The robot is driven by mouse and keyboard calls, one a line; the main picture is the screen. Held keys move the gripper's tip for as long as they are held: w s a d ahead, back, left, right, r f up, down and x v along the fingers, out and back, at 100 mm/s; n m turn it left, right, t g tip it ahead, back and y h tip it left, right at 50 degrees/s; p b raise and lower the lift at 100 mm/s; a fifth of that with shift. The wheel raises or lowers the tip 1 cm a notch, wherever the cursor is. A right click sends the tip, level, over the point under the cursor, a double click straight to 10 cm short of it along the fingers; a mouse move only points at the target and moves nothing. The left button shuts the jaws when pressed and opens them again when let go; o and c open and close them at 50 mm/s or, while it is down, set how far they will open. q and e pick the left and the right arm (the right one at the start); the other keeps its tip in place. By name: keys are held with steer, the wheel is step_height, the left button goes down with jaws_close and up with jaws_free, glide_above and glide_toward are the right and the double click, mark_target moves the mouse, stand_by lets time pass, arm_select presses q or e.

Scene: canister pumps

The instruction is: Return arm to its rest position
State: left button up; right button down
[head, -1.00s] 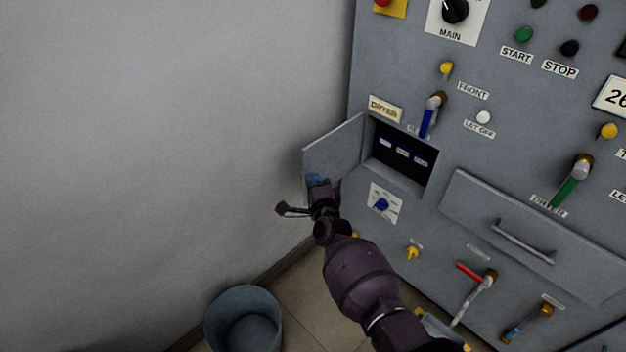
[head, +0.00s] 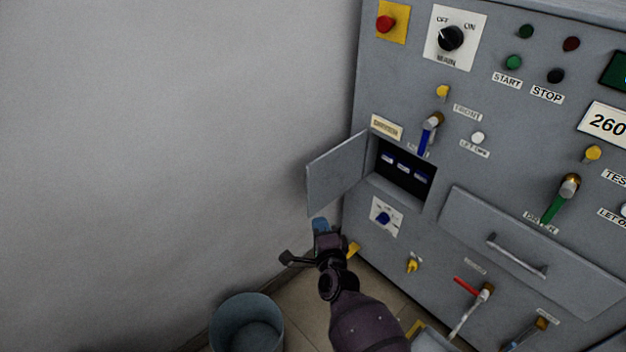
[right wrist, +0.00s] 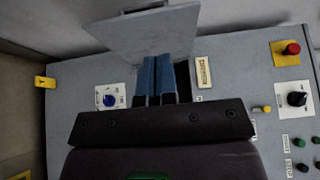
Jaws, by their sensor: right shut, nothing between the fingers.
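My right gripper (head: 321,226) is in front of the grey cabinet's left side, just below the open dryer door (head: 335,172). Its blue fingers are together with nothing between them. In the right wrist view the shut fingers (right wrist: 158,78) show in front of the door (right wrist: 150,28), which stands swung out from the panel. A dark compartment (head: 405,168) with small blue switches is exposed beside the door. My left gripper is not in view.
The grey cabinet (head: 420,60) carries a blue-handled lever (head: 428,136), a blue knob (head: 383,217) and a large drawer front with a handle (head: 517,257). A bucket (head: 246,325) stands on the floor at lower left. The space before the left wall is clear.

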step_height(320, 180, up, 6)
steer(key=s+n+g+y, duration=0.1)
steer(key=n+y, duration=0.1)
steer(key=n, duration=0.8)
steer(key=s+d+r+n+g+h+p, duration=0.1)
steer(key=s+d+r+n+p, duration=0.15)
steer(key=s+d+n, duration=0.55)
arm_select(q)
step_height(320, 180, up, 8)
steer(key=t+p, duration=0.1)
steer(key=p, duration=0.5)
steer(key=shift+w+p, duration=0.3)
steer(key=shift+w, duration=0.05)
arm_select(e)
steer(key=s+d+f+g+h, duration=0.1)
steer(key=s+d, duration=0.3)
steer(key=s, duration=0.6)
steer(key=s+d+f+g+h, duration=0.1)
steer(key=s+d, duration=0.3)
steer(key=s, duration=0.7)
steer(key=s+d+f+g+h, duration=0.1)
steer(key=s+d, duration=0.4)
steer(key=s, duration=0.5)
steer(key=shift+s+f+g+h, duration=0.3)
steer(key=shift+f+g, duration=0.1)
steer(key=shift+g, duration=0.5)
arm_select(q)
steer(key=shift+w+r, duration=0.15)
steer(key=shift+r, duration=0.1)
